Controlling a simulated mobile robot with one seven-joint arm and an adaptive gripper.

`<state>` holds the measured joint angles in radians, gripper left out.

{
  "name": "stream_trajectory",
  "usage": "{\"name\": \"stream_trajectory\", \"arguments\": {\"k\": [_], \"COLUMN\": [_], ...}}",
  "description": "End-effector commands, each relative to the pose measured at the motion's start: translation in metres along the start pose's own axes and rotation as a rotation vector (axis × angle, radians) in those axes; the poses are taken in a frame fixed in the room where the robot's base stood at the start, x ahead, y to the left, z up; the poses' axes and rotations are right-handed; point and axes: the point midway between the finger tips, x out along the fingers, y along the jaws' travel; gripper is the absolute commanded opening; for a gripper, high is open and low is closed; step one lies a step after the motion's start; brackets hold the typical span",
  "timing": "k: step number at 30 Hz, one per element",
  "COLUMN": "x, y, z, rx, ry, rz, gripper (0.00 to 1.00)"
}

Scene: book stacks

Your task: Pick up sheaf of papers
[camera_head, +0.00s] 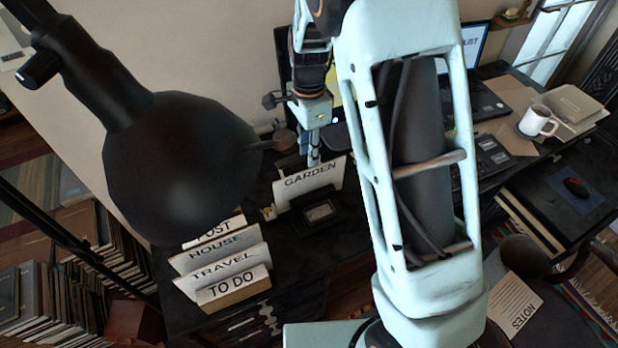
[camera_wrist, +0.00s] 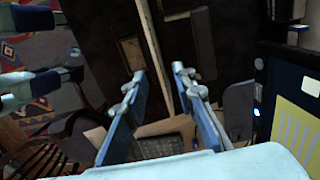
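I cannot tell for sure which papers are the sheaf. Light papers (camera_head: 572,103) lie by the white mug at the right end of the desk, and a sheet marked NOTES (camera_head: 516,306) lies lower right. In the head view my gripper (camera_head: 313,150) is small, beside the GARDEN card, far left of the light papers and partly lost against the dark desk. In the wrist view a pale, paper-like patch (camera_wrist: 165,126) shows beyond the fingers.
A lamp (camera_head: 180,165) blocks the left of the head view. Cards such as TO DO (camera_head: 235,287) stand on the dark desk, near the GARDEN card (camera_head: 308,182). A mug (camera_head: 537,121) and laptop (camera_head: 487,100) are at right. Books (camera_head: 60,290) fill the floor at left.

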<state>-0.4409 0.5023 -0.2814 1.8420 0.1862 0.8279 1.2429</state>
Motion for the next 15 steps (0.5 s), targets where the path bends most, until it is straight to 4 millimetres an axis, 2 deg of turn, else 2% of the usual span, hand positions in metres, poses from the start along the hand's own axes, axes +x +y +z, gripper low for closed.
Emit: {"name": "stream_trajectory", "arguments": {"k": [3, 11, 15], "x": [0.021, 0.042, 0.061], "y": [0.001, 0.001, 0.005], "z": [-0.001, -0.002, -0.003], "rx": [0.002, -0.003, 0.0], "ry": [0.001, 0.002, 0.002], "rz": [0.003, -0.001, 0.002], "gripper": [0.25, 0.25, 0.25]}}
